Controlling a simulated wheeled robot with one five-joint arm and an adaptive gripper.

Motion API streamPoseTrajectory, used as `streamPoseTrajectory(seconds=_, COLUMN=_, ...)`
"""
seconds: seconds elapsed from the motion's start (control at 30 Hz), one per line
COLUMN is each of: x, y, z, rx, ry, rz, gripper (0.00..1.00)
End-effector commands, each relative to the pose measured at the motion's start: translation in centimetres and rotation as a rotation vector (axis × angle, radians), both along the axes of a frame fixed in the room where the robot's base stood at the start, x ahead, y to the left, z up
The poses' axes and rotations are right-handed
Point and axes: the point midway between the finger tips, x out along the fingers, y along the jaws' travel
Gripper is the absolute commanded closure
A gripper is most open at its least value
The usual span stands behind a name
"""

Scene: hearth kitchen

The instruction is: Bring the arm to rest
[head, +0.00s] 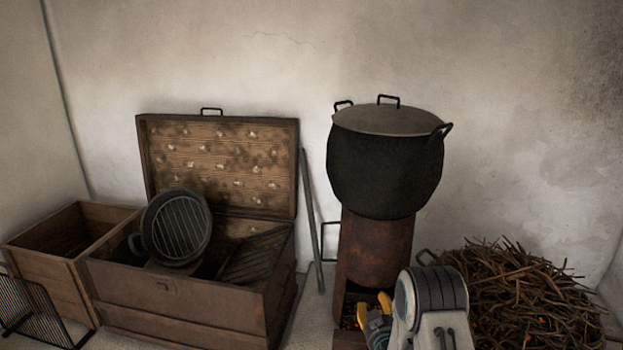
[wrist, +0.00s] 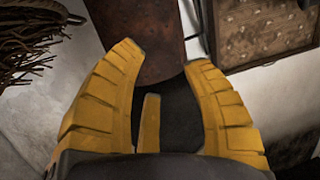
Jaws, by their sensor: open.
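My gripper (head: 374,308) has yellow fingers and is low in the head view, in front of the base of the rusty stove (head: 375,250). In the wrist view my gripper (wrist: 165,55) has its fingers spread apart, with nothing held between them. The rusty stove body (wrist: 140,40) shows beyond the fingertips there. My arm hides part of the stove's lower right side in the head view. I cannot tell whether the fingers touch the stove.
A black lidded pot (head: 385,165) stands on the stove. A heap of twigs (head: 515,300) lies to the right. An open wooden chest (head: 180,300) with a round grill pan (head: 177,227) stands left, beside a wooden crate (head: 45,275). A dark mesh screen (head: 30,305) is at far left.

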Motion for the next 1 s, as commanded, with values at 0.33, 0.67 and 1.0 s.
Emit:
streamPoseTrajectory(seconds=0.33, x=-3.6, y=-0.1, z=18.7, rx=-0.003, ry=0.280, rz=-0.001, gripper=0.55)
streamPoseTrajectory(seconds=0.67, x=-13.7, y=-0.2, z=32.7, rx=-0.005, ry=0.556, rz=-0.001, gripper=0.55)
streamPoseTrajectory(seconds=1.0, x=-28.1, y=-0.2, z=43.7, rx=-0.006, ry=0.830, rz=-0.001, gripper=0.55)
